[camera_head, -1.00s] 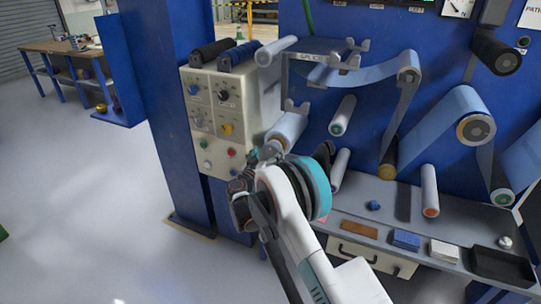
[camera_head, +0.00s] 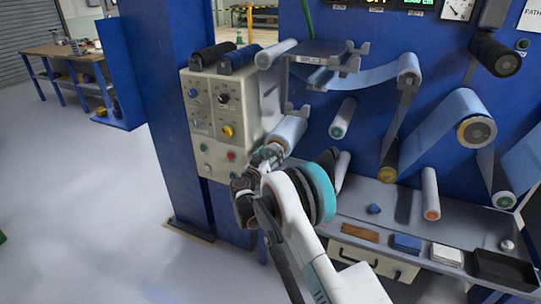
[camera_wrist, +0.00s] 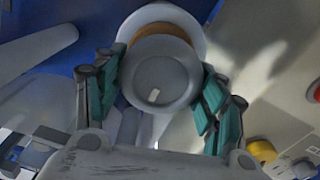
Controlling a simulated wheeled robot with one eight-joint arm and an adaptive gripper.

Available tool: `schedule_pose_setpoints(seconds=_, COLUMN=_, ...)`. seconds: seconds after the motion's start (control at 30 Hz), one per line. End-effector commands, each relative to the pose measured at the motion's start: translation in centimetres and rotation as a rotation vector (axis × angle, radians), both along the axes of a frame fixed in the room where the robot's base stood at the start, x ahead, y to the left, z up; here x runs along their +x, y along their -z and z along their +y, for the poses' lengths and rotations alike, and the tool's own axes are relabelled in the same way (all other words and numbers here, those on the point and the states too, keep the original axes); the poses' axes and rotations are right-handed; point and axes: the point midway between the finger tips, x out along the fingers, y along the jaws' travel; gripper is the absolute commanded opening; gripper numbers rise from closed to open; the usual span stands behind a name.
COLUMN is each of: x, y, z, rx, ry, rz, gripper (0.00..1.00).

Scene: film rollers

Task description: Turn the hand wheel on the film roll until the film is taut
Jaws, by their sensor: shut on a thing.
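In the wrist view, the grey round hand wheel (camera_wrist: 160,78) sits between the two teal-padded fingers of my gripper (camera_wrist: 157,92). The fingers are closed against its sides. Behind it are a brown core and the pale end of the film roll (camera_wrist: 178,14). In the head view, the film roll (camera_head: 289,131) shows beside the control box, with my gripper (camera_head: 268,153) at its near end. There the wheel is mostly hidden by the gripper. Blue film (camera_head: 372,72) runs over rollers at the upper right. I cannot tell how tight the film at this roll is.
The control box (camera_head: 213,120) with knobs and buttons stands close left of my gripper. Several rollers, including a white one (camera_head: 430,192), stick out at right. Below them a shelf (camera_head: 385,225) holds small boxes and a black tray (camera_head: 503,268). The floor at left is clear.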

Motion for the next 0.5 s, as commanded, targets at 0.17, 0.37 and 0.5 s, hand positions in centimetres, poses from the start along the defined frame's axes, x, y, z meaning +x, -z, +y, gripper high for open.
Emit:
schedule_pose_setpoints(seconds=0.17, x=0.04, y=-0.02, z=0.05, rx=-0.035, ry=-0.001, rz=0.013, gripper=0.41)
schedule_pose_setpoints(seconds=0.37, x=0.06, y=0.00, z=0.10, rx=-0.137, ry=-0.001, rz=0.049, gripper=0.41)
schedule_pose_setpoints(seconds=0.5, x=0.08, y=0.02, z=0.15, rx=-0.245, ry=-0.001, rz=0.088, gripper=0.41)
